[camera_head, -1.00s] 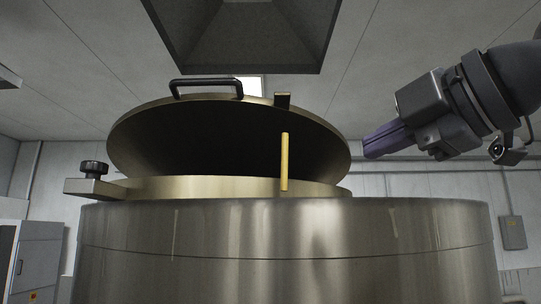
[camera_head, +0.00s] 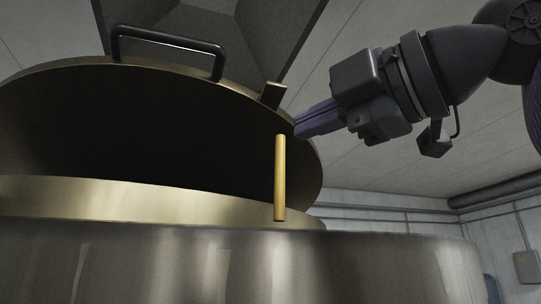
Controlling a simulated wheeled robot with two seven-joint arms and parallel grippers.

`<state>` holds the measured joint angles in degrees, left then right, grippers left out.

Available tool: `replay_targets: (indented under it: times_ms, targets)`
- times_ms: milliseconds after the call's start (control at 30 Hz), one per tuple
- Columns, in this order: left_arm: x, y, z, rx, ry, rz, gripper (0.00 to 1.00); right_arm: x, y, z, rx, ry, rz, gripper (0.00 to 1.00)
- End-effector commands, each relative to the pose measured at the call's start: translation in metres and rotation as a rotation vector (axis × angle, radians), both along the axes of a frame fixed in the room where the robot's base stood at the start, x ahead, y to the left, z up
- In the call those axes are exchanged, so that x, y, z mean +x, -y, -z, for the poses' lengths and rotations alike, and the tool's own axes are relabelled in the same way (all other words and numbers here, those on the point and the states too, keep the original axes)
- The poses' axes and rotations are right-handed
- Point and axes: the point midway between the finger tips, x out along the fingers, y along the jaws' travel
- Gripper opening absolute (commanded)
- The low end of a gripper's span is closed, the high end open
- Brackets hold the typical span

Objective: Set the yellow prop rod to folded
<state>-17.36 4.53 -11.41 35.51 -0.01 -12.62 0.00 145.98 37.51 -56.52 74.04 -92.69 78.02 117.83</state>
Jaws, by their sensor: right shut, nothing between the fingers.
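The yellow prop rod (camera_head: 280,178) stands upright at the front right of the vessel's rim, its lower end at the brass-coloured collar. Its upper end stops below the small bracket (camera_head: 272,94) on the lid's edge. The round lid (camera_head: 60,72) is tilted open, with its dark underside facing me. My right gripper (camera_head: 298,127) is shut and empty, its purple fingers pointing left, close to the lid's right edge and up and right of the rod's top. Whether the fingertips touch the lid is unclear. My left gripper is not in view.
The lid carries a black handle (camera_head: 168,40) on top. The large steel vessel (camera_head: 350,260) fills the bottom of the view. A dark hood (camera_head: 265,30) hangs overhead. Free room lies right of the vessel, below my right arm.

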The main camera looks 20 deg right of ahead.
Motion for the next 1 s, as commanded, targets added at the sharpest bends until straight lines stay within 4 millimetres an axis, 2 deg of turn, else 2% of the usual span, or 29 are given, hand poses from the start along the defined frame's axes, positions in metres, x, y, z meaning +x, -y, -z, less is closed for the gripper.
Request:
replay_targets:
  times_ms: [167, 567, 600, 700, 800, 1000]
  targets:
    - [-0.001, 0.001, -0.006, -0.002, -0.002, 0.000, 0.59, 0.012, -0.006, -0.001, -0.003, -0.003, 0.001, 0.00]
    - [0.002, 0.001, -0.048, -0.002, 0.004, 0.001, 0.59, 0.086, -0.048, -0.007, -0.002, -0.004, 0.000, 0.00]
    - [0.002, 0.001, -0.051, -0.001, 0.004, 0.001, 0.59, 0.090, -0.047, -0.006, -0.001, -0.003, 0.001, 0.00]
    - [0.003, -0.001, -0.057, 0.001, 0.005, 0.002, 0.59, 0.085, -0.028, -0.004, 0.000, -0.001, 0.002, 0.00]
    - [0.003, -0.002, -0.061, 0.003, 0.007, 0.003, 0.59, 0.083, -0.017, -0.003, 0.001, -0.002, 0.000, 0.00]
    - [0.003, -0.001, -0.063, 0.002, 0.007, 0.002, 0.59, 0.081, -0.010, 0.000, 0.000, -0.004, -0.001, 0.00]
